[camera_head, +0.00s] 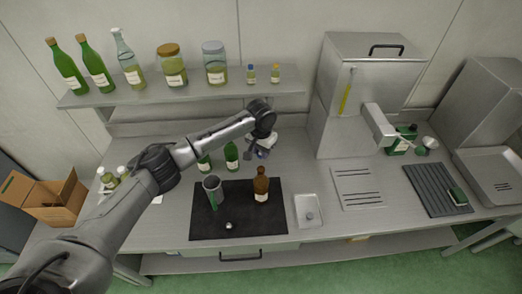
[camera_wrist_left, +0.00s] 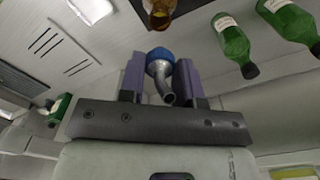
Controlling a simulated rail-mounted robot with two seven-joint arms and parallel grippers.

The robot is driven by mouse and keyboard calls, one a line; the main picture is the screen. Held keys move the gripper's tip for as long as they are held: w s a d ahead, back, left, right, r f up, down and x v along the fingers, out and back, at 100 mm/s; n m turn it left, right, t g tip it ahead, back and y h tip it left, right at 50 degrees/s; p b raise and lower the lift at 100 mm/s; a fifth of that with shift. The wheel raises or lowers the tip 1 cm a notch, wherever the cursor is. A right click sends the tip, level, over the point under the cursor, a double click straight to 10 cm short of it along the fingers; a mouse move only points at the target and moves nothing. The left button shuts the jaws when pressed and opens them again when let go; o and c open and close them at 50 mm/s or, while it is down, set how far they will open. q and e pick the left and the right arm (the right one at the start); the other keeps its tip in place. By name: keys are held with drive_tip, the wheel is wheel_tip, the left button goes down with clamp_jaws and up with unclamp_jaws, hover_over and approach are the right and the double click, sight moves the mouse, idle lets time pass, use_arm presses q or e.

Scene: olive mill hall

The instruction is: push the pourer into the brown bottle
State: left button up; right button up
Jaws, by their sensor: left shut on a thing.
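The brown bottle (camera_head: 261,188) stands upright on the black mat (camera_head: 245,220), with a pale label on its front. In the left wrist view the brown bottle (camera_wrist_left: 160,14) shows at the top edge, partly cut off. My left gripper (camera_head: 260,152) is behind and above the bottle in the head view. In the wrist view its fingers (camera_wrist_left: 160,78) are shut on the pourer (camera_wrist_left: 160,62), which has a blue stopper and a curved metal spout. The blue end points toward the bottle, with a gap between them. My right gripper is not in view.
A grey metal jug (camera_head: 212,185) and a small shiny knob-like thing (camera_head: 228,226) are left of the bottle. Two green bottles (camera_head: 231,156) stand behind the mat. A shallow white tray (camera_head: 301,221) lies to its right. A shelf (camera_head: 200,93) with bottles and jars is behind.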

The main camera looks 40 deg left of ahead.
use_arm(q)
drive_tip(key=shift+f+b, duration=2.2)
drive_tip(key=shift+b, duration=0.2)
drive_tip(key=shift+f, duration=0.75)
drive_tip(key=shift+r+p, duration=0.1)
drive_tip(key=shift+p, duration=0.7)
drive_tip(key=shift+p, duration=0.35)
drive_tip(key=shift+f, duration=0.25)
drive_tip(key=shift+f+p, duration=0.3)
drive_tip(key=shift+f, duration=0.1)
drive_tip(key=shift+f, duration=0.3)
idle(0.5)
